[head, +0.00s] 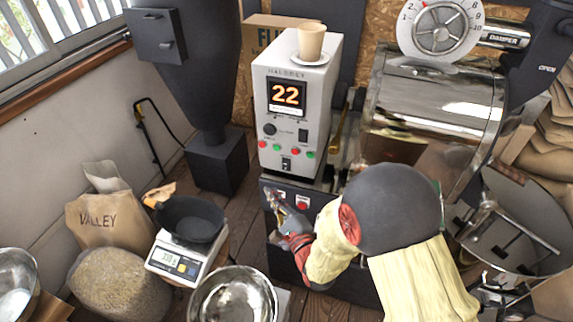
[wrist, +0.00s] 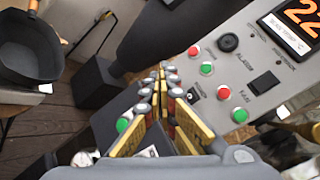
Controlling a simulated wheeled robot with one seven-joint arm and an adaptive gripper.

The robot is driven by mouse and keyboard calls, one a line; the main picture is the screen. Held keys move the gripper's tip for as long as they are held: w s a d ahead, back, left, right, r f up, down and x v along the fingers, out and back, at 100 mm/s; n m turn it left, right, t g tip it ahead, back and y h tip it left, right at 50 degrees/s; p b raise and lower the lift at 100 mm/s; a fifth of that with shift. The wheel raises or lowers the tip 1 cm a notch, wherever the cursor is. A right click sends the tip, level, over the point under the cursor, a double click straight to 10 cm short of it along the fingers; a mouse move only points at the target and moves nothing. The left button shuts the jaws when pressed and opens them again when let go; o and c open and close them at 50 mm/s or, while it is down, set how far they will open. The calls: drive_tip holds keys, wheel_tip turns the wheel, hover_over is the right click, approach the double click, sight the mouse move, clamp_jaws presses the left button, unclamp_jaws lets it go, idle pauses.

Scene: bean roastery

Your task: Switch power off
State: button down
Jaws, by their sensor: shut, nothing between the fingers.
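The white control box (head: 299,95) has a lit orange "22" display (head: 286,96), which shows partly in the wrist view (wrist: 304,20). Its front carries a black knob (wrist: 228,42), a black rocker switch (wrist: 265,85), red and green buttons (wrist: 224,91) and a small lower switch (head: 286,163). I cannot tell which control is power; the labels are too small. A dark lower panel (head: 266,184) bears a red button (head: 303,206); a green button (wrist: 122,124) shows beside my fingers. My gripper (head: 273,197) is shut and empty in front of this panel, partly hiding it.
A cup (head: 311,40) stands on a saucer on the box. The metal roaster drum (head: 430,105) is at right. A scale (head: 178,262) with a black pan (head: 190,220), a "VALLEY" bag (head: 105,222) and steel bowls (head: 232,298) stand at lower left.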

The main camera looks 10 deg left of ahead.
sight(283, 170)
drive_tip(key=shift+w, duration=0.15)
drive_tip(key=w+r, duration=0.1)
drive_tip(key=w, duration=0.7)
drive_tip(key=shift+w+d, duration=0.25)
drive_tip(key=shift+d, duration=0.05)
drive_tip(key=shift+w, duration=0.15)
idle(1.4)
drive_tip(key=shift+w+d+r, duration=0.1)
drive_tip(key=shift+w, duration=0.15)
drive_tip(key=shift+w, duration=0.3)
idle(0.7)
drive_tip(key=shift+s, duration=0.75)
